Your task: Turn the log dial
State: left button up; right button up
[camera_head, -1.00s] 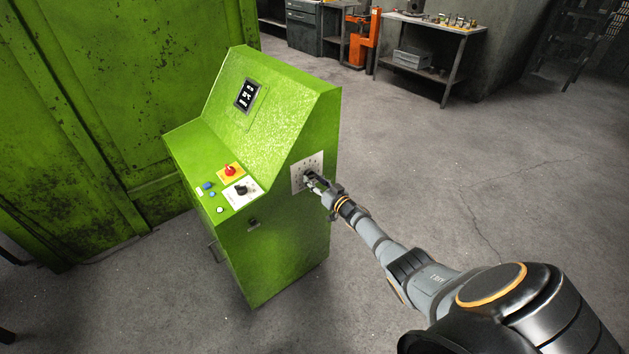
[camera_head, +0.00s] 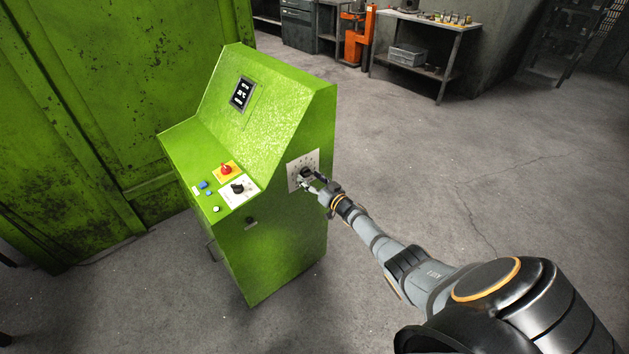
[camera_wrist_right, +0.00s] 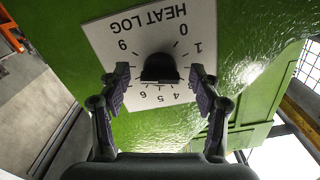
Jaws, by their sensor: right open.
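The log dial is a black knob (camera_wrist_right: 160,68) on a white square plate (camera_wrist_right: 112,38) marked HEAT LOG with numbers around it, upside down in the right wrist view. In the head view the plate (camera_head: 293,166) is on the right side face of the green console (camera_head: 285,245). My right gripper (camera_wrist_right: 160,82) is open, with one finger on each side of the knob and visible gaps beside it. In the head view the right gripper (camera_head: 308,180) is at the plate, and its fingers cover part of the knob. My left gripper is not in view.
A large green wall (camera_head: 130,90) stands behind at left. The floor to the right is clear up to a workbench (camera_head: 425,20).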

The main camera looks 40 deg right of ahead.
jog(key=s, duration=1.2)
jog(key=shift+d, duration=0.45)
jog(key=s+a+f+g+h+p, duration=0.1)
jog(key=s+f+g, duration=0.2)
jog(key=s+f, duration=0.4)
jog(key=s+f+g+h, duration=0.15)
jog(key=s+f, duration=0.25)
jog(key=f, duration=0.6)
jog(key=s+a+f+g+h+p, duration=0.1)
jog(key=s+f+g, duration=0.3)
jog(key=s+f, duration=0.3)
jog(key=s+a+f+g, duration=0.2)
jog(key=s+a+f, duration=0.2)
jog(key=s, duration=0.5)
jog(key=s+a+f+n+g, duration=0.1)
jog(key=s+a+f+g, duration=0.2)
jog(key=s+f, duration=0.3)
jog(key=s+a+f+n+g+y, duration=0.1)
jog(key=s+a+f+g, duration=0.2)
jog(key=s, duration=0.9)
jog(key=a+f+p, duration=0.1)
jog(key=a+f, duration=0.1)
jog(key=a, duration=0.1)
jog(key=shift+s, duration=0.3)
